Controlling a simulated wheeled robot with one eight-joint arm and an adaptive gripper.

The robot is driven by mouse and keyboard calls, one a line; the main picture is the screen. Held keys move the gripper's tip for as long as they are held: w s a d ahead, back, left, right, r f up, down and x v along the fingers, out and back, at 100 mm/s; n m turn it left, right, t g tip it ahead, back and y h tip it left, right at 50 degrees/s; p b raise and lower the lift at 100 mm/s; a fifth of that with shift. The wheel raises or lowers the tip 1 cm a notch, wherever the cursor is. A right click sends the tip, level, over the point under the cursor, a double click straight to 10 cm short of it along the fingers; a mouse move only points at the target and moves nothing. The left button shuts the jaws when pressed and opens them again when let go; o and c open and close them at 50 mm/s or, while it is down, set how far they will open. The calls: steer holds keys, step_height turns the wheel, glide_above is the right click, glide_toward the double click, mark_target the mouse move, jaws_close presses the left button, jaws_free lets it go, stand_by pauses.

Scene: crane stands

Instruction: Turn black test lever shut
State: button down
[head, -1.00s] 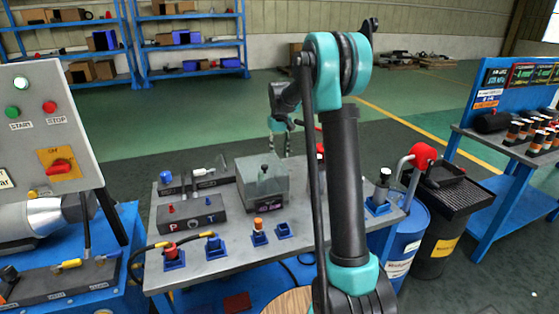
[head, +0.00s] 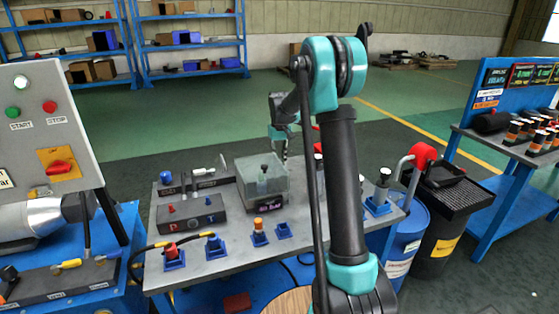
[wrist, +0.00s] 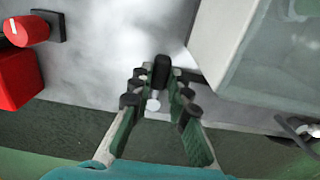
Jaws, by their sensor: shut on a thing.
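The black test lever (wrist: 161,72) shows in the wrist view as a short black grip on a light metal stem. It stands between the fingers of my gripper (wrist: 158,88), which are shut on it. In the head view my gripper (head: 281,148) points down at the far edge of the grey table, behind the clear-sided box (head: 262,180). The lever cannot be made out there, so its angle is unclear from that side.
The grey box wall (wrist: 215,45) is close on the right in the wrist view. A red knob (wrist: 27,30) and red block (wrist: 18,78) are at left. The grey table (head: 225,258) carries several blue holders. A blue drum (head: 405,240) stands at right.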

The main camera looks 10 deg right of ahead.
stand_by(0.5)
steer(key=n, duration=0.1)
steer(key=d+n, duration=0.1)
steer(key=n, duration=0.1)
steer(key=shift+w+d+n, duration=0.15)
steer(key=shift+w+n, duration=0.15)
steer(key=n, duration=0.1)
steer(key=d+n, duration=0.1)
steer(key=shift+w+n, duration=0.3)
steer(key=n, duration=0.2)
steer(key=w+n, duration=0.1)
steer(key=w+d+n, duration=0.1)
steer(key=n, duration=0.1)
steer(key=shift+n, duration=0.3)
steer(key=c, duration=1.4)
jaws_free()
steer(key=shift+c, duration=0.2)
steer(key=shift+r, duration=0.15)
step_height(320, 180, up, 12)
